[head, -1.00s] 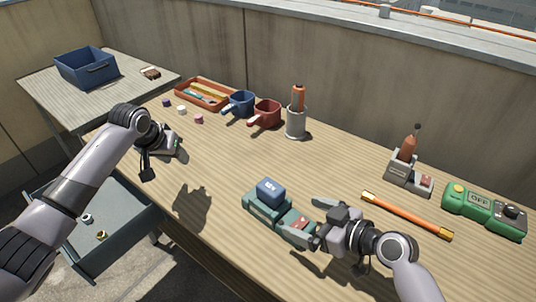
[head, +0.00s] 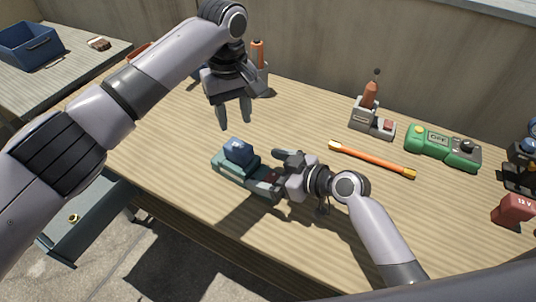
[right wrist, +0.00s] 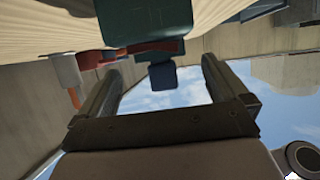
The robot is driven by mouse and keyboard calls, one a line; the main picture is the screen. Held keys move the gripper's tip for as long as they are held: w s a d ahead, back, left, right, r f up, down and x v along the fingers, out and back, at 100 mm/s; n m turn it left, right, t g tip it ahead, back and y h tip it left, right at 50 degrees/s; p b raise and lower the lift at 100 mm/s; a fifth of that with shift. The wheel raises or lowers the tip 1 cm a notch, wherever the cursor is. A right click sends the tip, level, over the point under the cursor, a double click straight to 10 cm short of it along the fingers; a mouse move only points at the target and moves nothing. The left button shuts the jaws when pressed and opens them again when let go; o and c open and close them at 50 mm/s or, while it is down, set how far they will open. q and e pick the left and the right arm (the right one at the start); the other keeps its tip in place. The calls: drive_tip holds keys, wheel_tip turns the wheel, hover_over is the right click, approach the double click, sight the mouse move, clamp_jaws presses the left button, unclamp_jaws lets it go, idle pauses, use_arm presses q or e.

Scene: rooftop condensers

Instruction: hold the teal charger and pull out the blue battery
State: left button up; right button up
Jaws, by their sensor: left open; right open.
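The teal charger (head: 226,168) lies on the wooden table, with the blue battery (head: 237,150) seated upright on its left part. My left gripper (head: 235,123) is open, fingers pointing down, a little above and behind the battery and apart from it. My right gripper (head: 268,172) is open at the charger's right end, which its fingers and hand partly hide. In the right wrist view the charger (right wrist: 145,18) and the battery (right wrist: 162,77) show beyond and between the open fingers. I cannot tell whether a finger touches the charger.
An orange rod (head: 372,159) lies right of my right gripper. Behind it stand a grey holder (head: 362,118) with a brown-handled tool and a green switch box (head: 440,148). A red 12 V block (head: 513,211) is at the far right. The table front left of the charger is clear.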

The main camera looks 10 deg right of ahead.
sight(253, 166)
drive_tip(key=shift+x, duration=2.3)
drive_tip(key=c, duration=1.5)
drive_tip(key=shift+o, duration=0.2)
